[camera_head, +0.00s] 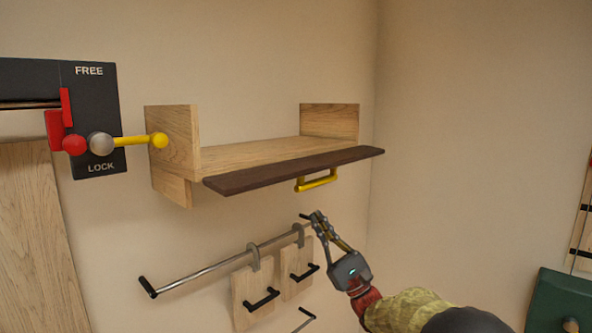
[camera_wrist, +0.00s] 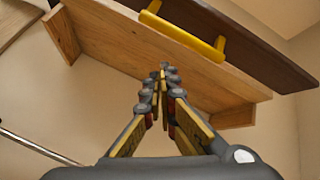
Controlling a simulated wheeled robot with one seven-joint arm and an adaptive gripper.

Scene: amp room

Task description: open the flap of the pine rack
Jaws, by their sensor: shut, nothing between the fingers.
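The pine rack (camera_head: 178,140) is fixed to the back wall, with a pale end panel at each side. Its dark brown flap (camera_head: 255,178) reaches out from the front edge, roughly level, and the space behind it shows open. A yellow handle (camera_head: 318,181) hangs from the flap's underside, right of its middle. My gripper (camera_head: 317,214) is shut and empty, below the handle and apart from it. In the wrist view the shut fingertips (camera_wrist: 161,76) point up at the rack's pine underside (camera_wrist: 120,50). The flap (camera_wrist: 250,45) and handle (camera_wrist: 185,36) show beyond them.
A metal rail (camera_head: 215,268) with two hanging wooden boards (camera_head: 252,291) lies below the rack, close to my gripper. A FREE/LOCK panel (camera_head: 90,128) with a yellow lever (camera_head: 140,140) is at left. A green case (camera_head: 560,298) stands at lower right.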

